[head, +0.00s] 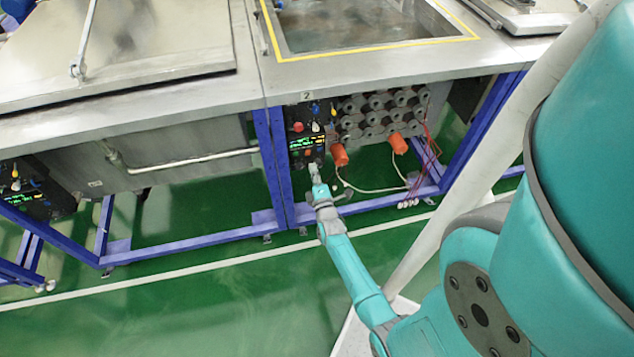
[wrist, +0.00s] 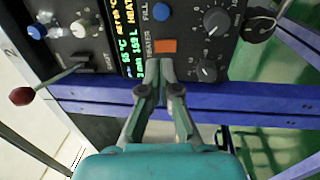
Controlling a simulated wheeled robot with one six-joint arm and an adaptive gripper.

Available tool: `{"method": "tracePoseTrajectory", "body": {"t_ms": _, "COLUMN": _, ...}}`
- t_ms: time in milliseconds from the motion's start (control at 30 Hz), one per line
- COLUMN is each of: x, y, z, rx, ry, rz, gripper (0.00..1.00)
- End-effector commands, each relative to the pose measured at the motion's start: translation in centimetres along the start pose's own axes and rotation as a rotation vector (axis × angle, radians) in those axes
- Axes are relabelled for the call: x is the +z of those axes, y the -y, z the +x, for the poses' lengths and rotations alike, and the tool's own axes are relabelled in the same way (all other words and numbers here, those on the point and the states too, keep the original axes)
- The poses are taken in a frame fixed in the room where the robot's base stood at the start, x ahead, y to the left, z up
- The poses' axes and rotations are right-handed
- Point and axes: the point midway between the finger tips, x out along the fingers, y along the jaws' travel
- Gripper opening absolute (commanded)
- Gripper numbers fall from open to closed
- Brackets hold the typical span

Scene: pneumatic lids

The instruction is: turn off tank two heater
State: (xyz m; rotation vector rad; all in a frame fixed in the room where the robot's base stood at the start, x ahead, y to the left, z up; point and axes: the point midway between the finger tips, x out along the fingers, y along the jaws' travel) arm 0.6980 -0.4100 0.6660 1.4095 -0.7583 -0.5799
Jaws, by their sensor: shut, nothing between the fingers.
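The black control panel (head: 296,142) of tank two sits under the plate marked 2. In the wrist view it shows turned sideways, with a lit display (wrist: 128,35) of green and yellow text. An orange switch (wrist: 166,46) sits beside the word HEATER; I cannot tell its on or off position. My gripper (wrist: 160,64) is shut and empty, its fingertips just below the orange switch in the picture. Whether they touch the switch is unclear. In the head view my gripper (head: 315,170) is at the panel's lower part.
Near the switch are a blue knob (wrist: 161,12) by FILL, a large black dial (wrist: 216,20) and a smaller one (wrist: 207,70). A red-tipped lever (wrist: 22,96) sticks out at left. Blue frame legs (head: 275,165) flank the panel. Orange cylinders (head: 339,155) with hoses stand right.

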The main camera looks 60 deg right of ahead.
Motion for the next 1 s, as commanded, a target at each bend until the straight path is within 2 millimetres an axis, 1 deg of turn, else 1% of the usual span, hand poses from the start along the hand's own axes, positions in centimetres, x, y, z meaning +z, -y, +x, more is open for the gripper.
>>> {"method": "tracePoseTrajectory", "body": {"t_ms": 33, "x": 0.0, "y": -0.1, "z": 1.1, "rx": 0.002, "ry": 0.001, "rz": 0.000, "gripper": 0.00}}
{"method": "tracePoseTrajectory", "body": {"t_ms": 100, "x": 0.0, "y": -0.1, "z": 2.1, "rx": 0.001, "ry": 0.000, "rz": -0.001, "gripper": 0.00}}
{"method": "tracePoseTrajectory", "body": {"t_ms": 200, "x": 0.0, "y": 0.0, "z": 3.4, "rx": 0.000, "ry": 0.000, "rz": 0.000, "gripper": 0.00}}
{"method": "tracePoseTrajectory", "body": {"t_ms": 300, "x": 0.0, "y": 0.0, "z": 4.3, "rx": -0.001, "ry": 0.000, "rz": 0.000, "gripper": 0.00}}
{"method": "tracePoseTrajectory", "body": {"t_ms": 467, "x": 0.0, "y": 0.0, "z": 5.0, "rx": -0.001, "ry": 0.000, "rz": 0.000, "gripper": 0.00}}
{"method": "tracePoseTrajectory", "body": {"t_ms": 833, "x": 0.0, "y": 0.0, "z": 5.2, "rx": -0.001, "ry": 0.000, "rz": 0.000, "gripper": 0.00}}
{"method": "tracePoseTrajectory", "body": {"t_ms": 967, "x": 0.0, "y": -0.5, "z": 6.2, "rx": 0.002, "ry": 0.000, "rz": 0.000, "gripper": 0.00}}
{"method": "tracePoseTrajectory", "body": {"t_ms": 1000, "x": 0.0, "y": -0.6, "z": 6.2, "rx": 0.001, "ry": 0.000, "rz": 0.000, "gripper": 0.00}}
